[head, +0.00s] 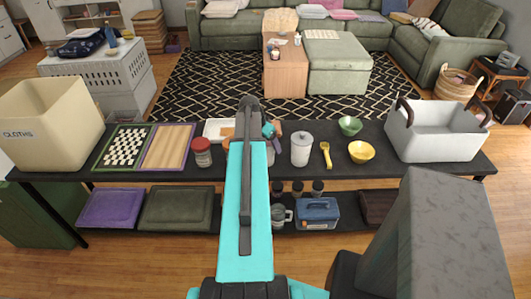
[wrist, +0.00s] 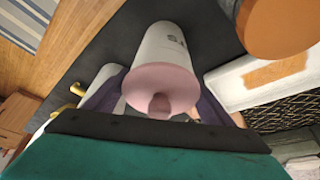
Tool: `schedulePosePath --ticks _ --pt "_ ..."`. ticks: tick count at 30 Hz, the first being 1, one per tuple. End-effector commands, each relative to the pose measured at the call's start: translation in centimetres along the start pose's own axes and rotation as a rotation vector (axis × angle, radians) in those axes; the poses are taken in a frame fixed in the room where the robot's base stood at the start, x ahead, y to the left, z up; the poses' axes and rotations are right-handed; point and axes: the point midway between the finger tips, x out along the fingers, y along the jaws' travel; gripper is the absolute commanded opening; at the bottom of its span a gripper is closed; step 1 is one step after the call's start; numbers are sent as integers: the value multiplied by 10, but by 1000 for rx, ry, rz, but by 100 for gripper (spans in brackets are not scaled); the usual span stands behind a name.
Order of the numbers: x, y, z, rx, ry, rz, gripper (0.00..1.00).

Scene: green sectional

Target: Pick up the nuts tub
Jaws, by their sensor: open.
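The nuts tub (wrist: 158,55) is a white cylinder with a pink, knobbed lid, and part of its dark lettering shows in the wrist view. It stands on the dark tabletop (wrist: 98,40). My gripper (wrist: 162,88) is open, with a dark purple finger on each side of the tub's lid end. I cannot tell whether either finger touches it. In the head view the tub is hidden behind my teal arm, and my fingers are hidden too.
A red jar (head: 202,152) stands left of my arm, and a white tray (head: 213,130) lies behind. Bins (head: 48,115) (head: 440,130) stand at both table ends.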

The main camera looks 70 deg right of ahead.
Motion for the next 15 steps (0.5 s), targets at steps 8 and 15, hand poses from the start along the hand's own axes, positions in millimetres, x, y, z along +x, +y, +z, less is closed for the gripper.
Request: schedulePosePath --ticks 8,15 --pt "0 0 0 0 0 0 76" --pt "0 0 0 -1 0 0 69"
